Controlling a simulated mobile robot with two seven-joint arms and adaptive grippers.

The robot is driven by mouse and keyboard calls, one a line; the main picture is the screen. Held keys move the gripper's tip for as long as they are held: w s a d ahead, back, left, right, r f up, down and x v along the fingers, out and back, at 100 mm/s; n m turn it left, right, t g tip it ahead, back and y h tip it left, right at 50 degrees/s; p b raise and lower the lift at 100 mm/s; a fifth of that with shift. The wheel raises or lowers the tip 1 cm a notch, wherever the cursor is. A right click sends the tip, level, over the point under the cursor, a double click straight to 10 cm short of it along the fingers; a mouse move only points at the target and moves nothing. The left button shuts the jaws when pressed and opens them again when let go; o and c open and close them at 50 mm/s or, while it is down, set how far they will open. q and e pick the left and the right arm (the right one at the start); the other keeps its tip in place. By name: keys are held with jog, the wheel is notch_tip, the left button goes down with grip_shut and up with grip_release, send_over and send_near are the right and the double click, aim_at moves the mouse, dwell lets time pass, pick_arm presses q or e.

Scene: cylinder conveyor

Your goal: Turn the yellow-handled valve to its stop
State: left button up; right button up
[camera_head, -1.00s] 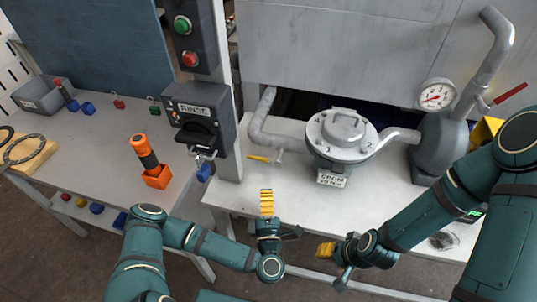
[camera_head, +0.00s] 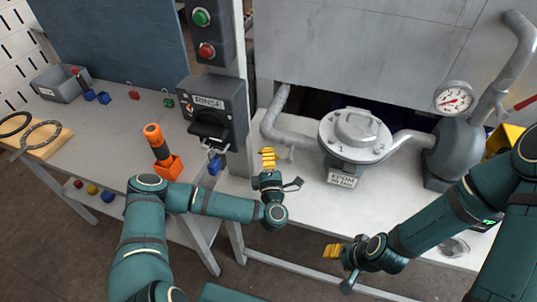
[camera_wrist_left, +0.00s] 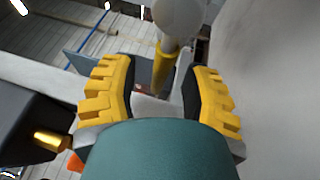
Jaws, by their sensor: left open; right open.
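The yellow valve handle (camera_wrist_left: 162,68) shows in the left wrist view, standing between the two yellow-padded fingers of my left gripper (camera_wrist_left: 163,92). The fingers are open, with a gap on each side of the handle. A pale round body (camera_wrist_left: 178,15) sits at the handle's far end. In the head view my left gripper (camera_head: 267,157) is in front of the lower pipe, left of the round filter housing, and covers the handle. My right gripper (camera_head: 332,251) is open and empty in front of the bench's front edge.
The grey filter housing (camera_head: 355,137) stands right of the valve, with a gauge (camera_head: 453,97) and pump (camera_head: 453,153) beyond. The RINSE switch box (camera_head: 211,113) and its post are close on the left. An orange-handled tool (camera_head: 155,141) stands in an orange holder.

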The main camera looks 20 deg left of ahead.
pick_arm(q)
jog(key=shift+w+a+r, duration=0.1)
jog(key=shift+w+a, duration=0.05)
jog(key=shift+w, duration=0.3)
grip_shut()
